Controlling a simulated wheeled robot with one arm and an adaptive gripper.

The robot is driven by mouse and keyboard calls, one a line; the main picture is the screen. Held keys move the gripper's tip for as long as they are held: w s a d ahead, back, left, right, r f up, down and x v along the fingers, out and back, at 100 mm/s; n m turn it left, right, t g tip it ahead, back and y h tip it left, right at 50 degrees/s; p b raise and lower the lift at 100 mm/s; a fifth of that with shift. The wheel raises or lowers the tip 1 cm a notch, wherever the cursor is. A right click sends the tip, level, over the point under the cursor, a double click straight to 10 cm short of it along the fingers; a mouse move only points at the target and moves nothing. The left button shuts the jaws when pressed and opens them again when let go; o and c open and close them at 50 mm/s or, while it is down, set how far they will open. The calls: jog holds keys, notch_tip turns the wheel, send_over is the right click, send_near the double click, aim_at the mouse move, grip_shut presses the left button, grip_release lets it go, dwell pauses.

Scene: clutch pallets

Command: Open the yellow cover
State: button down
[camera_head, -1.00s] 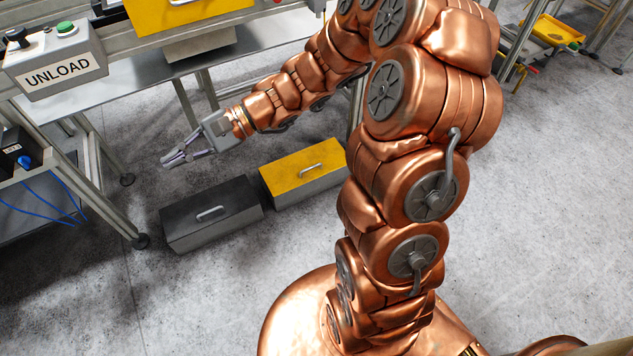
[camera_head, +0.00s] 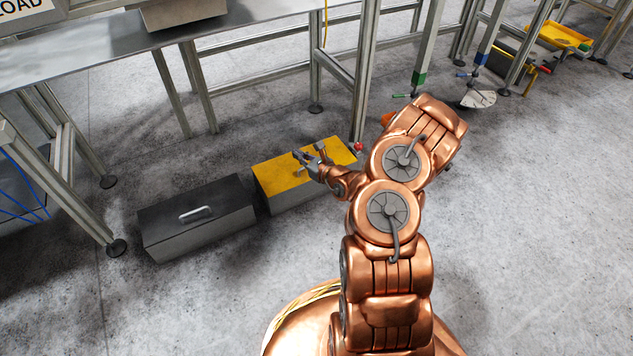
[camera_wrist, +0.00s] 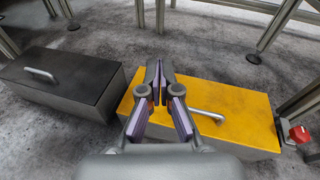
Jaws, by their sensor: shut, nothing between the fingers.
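The yellow cover (camera_head: 279,183) lies flat on a grey box on the floor, with a metal handle on top. In the wrist view the yellow cover (camera_wrist: 245,110) spreads below and to the right of my fingers, and its handle (camera_wrist: 207,115) is just right of them. My gripper (camera_head: 302,156) is over the cover in the head view, which partly hides the handle. In the wrist view my gripper (camera_wrist: 158,85) has its fingertips together with nothing between them. I cannot tell whether the fingers touch the cover.
A second box with a black cover (camera_head: 195,207) and metal handle stands to the left. A red knob (camera_head: 357,146) is at the yellow box's right end. Metal table legs (camera_head: 365,70) stand behind. Open floor lies in front and to the right.

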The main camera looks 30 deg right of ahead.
jog(key=s+d+f+m+g+h+b, duration=0.1)
jog(key=s+d+f+m+h, duration=0.2)
jog(key=f, duration=0.4)
jog(key=s+d+f+m+g+h+b, duration=0.1)
jog(key=s+d+f+b, duration=0.1)
jog(key=d+f, duration=0.4)
jog(key=b+x, duration=0.1)
jog(key=x, duration=0.2)
jog(key=b+x, duration=0.2)
jog(key=x, duration=0.1)
jog(key=b+x, duration=0.2)
jog(key=x, duration=0.1)
jog(key=shift+w+a+f, duration=0.15)
jog(key=shift+a+f, duration=0.25)
jog(key=shift+f, duration=0.1)
jog(key=shift+w, duration=0.1)
jog(key=shift+r, duration=0.25)
jog(key=shift+r+p, duration=0.15)
jog(key=shift+p, duration=0.15)
jog(key=shift+w+r+g+p, duration=0.1)
jog(key=shift+r+g+p, duration=0.15)
jog(key=shift+g+p, duration=0.2)
jog(key=shift+r+g, duration=0.15)
jog(key=shift+g, duration=0.1)
